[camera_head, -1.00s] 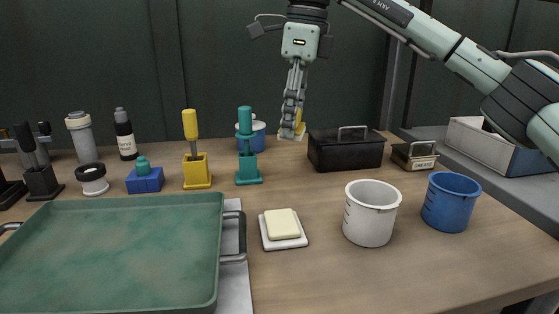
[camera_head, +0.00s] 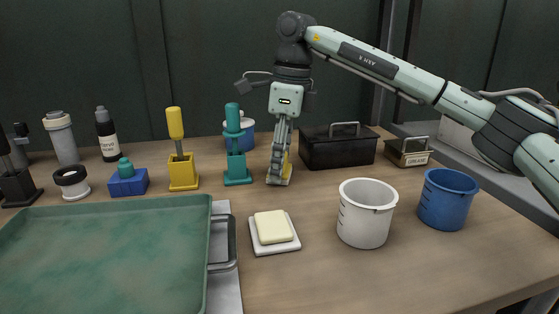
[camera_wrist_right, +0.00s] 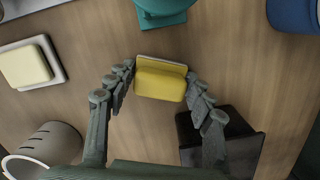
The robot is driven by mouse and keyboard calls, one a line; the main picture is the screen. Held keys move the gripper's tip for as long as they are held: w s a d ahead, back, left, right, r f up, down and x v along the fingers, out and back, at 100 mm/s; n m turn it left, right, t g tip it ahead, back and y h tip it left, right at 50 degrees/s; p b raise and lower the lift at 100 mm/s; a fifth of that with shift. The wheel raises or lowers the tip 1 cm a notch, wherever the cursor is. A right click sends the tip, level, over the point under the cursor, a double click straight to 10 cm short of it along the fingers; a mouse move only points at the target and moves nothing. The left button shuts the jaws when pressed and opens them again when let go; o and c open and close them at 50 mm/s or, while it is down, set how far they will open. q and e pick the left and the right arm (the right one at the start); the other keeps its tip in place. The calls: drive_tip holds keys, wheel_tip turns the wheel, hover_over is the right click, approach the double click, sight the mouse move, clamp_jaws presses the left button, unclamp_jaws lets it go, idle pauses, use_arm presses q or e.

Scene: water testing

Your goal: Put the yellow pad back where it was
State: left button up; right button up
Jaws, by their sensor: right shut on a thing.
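The yellow pad (camera_wrist_right: 160,85) sits between the fingers of my right gripper (camera_wrist_right: 158,80) in the right wrist view. A pale edge (camera_wrist_right: 165,62) shows along its far side. In the head view my right gripper (camera_head: 279,181) points straight down, low over the table, between the teal stand (camera_head: 237,165) and the black box (camera_head: 330,150). There the fingers hide most of the pad, and only a yellow sliver (camera_head: 287,163) shows. I cannot tell whether the pad touches the table. My left gripper is not in view.
A cream pad (camera_head: 272,227) lies on a white dish (camera_head: 288,246) in front. A white beaker (camera_head: 366,225) and a blue beaker (camera_head: 447,200) stand to the right. A yellow stand (camera_head: 183,172) and a green tray (camera_head: 110,265) are to the left. A blue pot (camera_head: 246,140) stands behind.

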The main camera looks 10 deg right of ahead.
sight(287, 173)
drive_tip(key=shift+f, duration=0.1)
drive_tip(key=o, duration=1.5)
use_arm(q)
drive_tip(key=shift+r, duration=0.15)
use_arm(e)
drive_tip(key=shift+o, duration=0.2)
drive_tip(key=shift+r, duration=0.65)
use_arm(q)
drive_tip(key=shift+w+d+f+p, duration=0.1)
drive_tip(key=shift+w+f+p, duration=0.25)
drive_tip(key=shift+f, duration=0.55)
use_arm(e)
wheel_tip(287, 173, up, 11)
drive_tip(key=d, duration=0.1)
drive_tip(key=shift+s+d, duration=0.15)
drive_tip(key=shift+s, duration=0.15)
